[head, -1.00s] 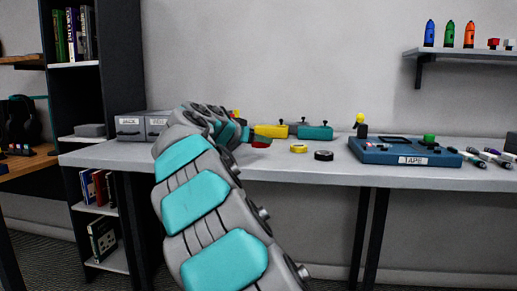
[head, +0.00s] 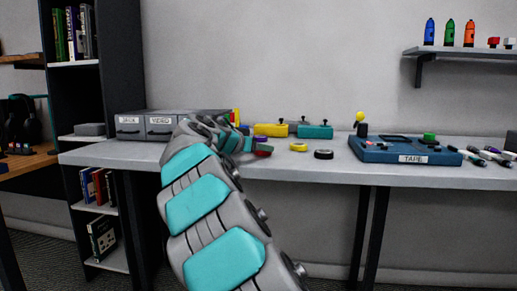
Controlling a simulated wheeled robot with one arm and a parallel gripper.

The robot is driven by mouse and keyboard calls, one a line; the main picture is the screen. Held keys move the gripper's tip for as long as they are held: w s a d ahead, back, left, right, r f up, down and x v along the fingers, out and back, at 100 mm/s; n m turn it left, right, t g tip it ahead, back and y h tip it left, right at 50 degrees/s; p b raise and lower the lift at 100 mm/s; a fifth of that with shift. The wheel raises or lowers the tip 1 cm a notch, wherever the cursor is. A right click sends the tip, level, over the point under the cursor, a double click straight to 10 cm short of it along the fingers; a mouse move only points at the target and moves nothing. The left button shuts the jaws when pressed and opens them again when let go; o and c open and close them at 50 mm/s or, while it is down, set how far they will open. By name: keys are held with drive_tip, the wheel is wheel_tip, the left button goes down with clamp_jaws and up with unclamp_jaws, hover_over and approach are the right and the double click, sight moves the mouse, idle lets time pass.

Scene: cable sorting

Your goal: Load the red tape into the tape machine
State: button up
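The tape machine (head: 405,150) is a blue box labelled TAPE on the right part of the table. It has a dark slot on top, a green button and a yellow-knobbed lever. The red tape (head: 263,150) lies low at the tabletop, just right of my gripper (head: 248,144). A yellow tape (head: 298,147) and a black tape (head: 323,154) lie on the table between it and the machine. A small purple item shows by the red tape. My gripper's fingers are small and partly hidden by my arm, so their opening and any contact with the red tape are unclear.
Grey drawers (head: 160,125) labelled JACK and VIDEO stand at the left. Yellow and teal boxes (head: 315,131) stand at the back. The table front between the black tape and the machine is clear.

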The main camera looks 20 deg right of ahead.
drive_tip(key=shift+f, duration=0.15)
drive_tip(key=o, duration=1.3)
drive_tip(key=shift+o, duration=0.2)
drive_tip(key=shift+p, duration=0.5)
